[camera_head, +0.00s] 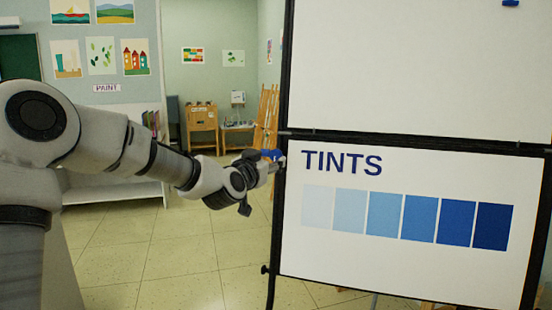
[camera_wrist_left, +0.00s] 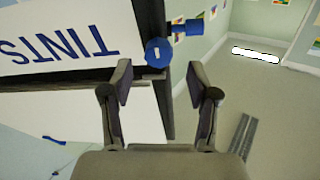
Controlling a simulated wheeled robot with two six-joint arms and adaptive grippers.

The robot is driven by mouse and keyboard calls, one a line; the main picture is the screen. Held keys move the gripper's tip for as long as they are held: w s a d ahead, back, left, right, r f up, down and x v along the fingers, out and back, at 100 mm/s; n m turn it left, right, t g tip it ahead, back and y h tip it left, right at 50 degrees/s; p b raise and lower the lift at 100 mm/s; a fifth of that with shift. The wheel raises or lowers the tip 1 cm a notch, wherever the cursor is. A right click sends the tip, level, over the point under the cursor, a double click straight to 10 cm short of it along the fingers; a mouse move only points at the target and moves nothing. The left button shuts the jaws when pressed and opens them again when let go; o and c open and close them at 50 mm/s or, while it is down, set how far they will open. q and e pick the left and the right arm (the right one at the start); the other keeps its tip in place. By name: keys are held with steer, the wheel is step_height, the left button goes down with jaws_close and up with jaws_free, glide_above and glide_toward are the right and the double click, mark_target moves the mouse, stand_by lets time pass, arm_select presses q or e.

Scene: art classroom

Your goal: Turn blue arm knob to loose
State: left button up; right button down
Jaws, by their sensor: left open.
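A round blue knob (camera_wrist_left: 158,53) with a short white mark on its face sits at the black frame of the board, between and just beyond my fingertips in the left wrist view. A second blue piece (camera_wrist_left: 187,27) sticks out sideways behind it. In the head view a bit of blue knob (camera_head: 271,154) shows at the board's left edge, partly hidden by my gripper. My left gripper (camera_wrist_left: 160,80) is open, with its fingers apart and nothing between the pads. It also shows in the head view (camera_head: 277,163). My right gripper is not in view.
The white TINTS board (camera_head: 409,265) with blue swatches fills the right side, in a black frame (camera_head: 420,147). A wooden easel (camera_head: 267,118) and a wooden cabinet (camera_head: 202,120) stand farther back. The tiled floor (camera_head: 150,260) left of the board is clear.

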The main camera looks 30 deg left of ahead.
mark_target(275, 156)
arm_select(q)
steer(key=x, duration=0.3)
steer(key=shift+w+d, duration=0.15)
steer(key=shift+w, duration=0.1)
steer(key=shift+w+a+p, duration=0.25)
steer(key=shift+p, duration=0.05)
jaws_close()
